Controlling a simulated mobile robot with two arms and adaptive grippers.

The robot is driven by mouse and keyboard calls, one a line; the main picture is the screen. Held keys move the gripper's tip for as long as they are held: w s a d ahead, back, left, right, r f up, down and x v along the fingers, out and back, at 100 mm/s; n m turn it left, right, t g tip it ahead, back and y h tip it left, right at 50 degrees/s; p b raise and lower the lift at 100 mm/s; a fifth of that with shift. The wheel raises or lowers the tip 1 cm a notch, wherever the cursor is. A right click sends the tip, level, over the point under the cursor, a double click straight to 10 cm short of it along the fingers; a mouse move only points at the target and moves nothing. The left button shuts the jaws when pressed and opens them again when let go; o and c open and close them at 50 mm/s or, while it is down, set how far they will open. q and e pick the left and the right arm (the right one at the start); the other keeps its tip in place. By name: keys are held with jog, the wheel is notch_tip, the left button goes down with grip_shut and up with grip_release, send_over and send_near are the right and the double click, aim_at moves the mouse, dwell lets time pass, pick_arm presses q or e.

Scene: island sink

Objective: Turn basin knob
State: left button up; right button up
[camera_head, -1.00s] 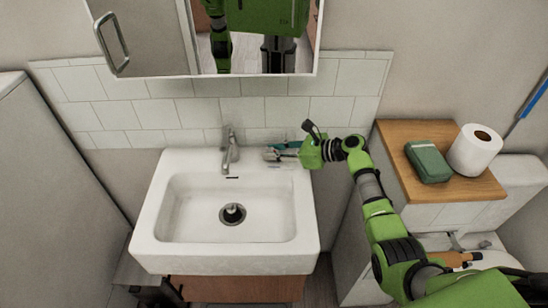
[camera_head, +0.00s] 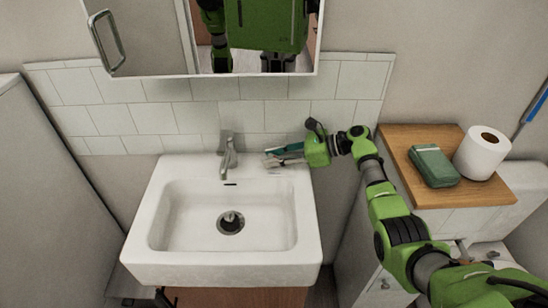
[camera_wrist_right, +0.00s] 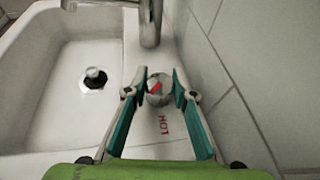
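The white basin (camera_head: 147,232) has a metal faucet (camera_head: 228,158) at its back; the faucet also shows at the top of the right wrist view (camera_wrist_right: 150,25). In the right wrist view, a small round metal knob (camera_wrist_right: 158,90) with a red mark sits on the basin's rim, beside the red word HOT. My right gripper (camera_wrist_right: 160,76) is open, with one teal-lined finger on each side of the knob. I cannot tell whether the fingers touch it. In the head view my right gripper (camera_head: 272,158) is at the basin's back right corner and hides the knob. My left gripper is not seen directly.
A tiled wall (camera_head: 185,117) stands close behind the basin, under a mirror cabinet (camera_head: 150,45). To the right, a wooden shelf top (camera_head: 408,178) holds a green box (camera_head: 434,165) and a toilet paper roll (camera_head: 482,155). The basin's bowl is clear around its drain (camera_head: 231,221).

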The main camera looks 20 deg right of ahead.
aim_at(296, 167)
jog(key=o, duration=0.4)
jog(key=shift+a, duration=0.1)
jog(key=v, duration=0.7)
jog(key=shift+f, duration=0.1)
jog(key=shift+s+d, duration=0.1)
jog(key=shift+d, duration=0.15)
jog(key=shift+r, duration=0.25)
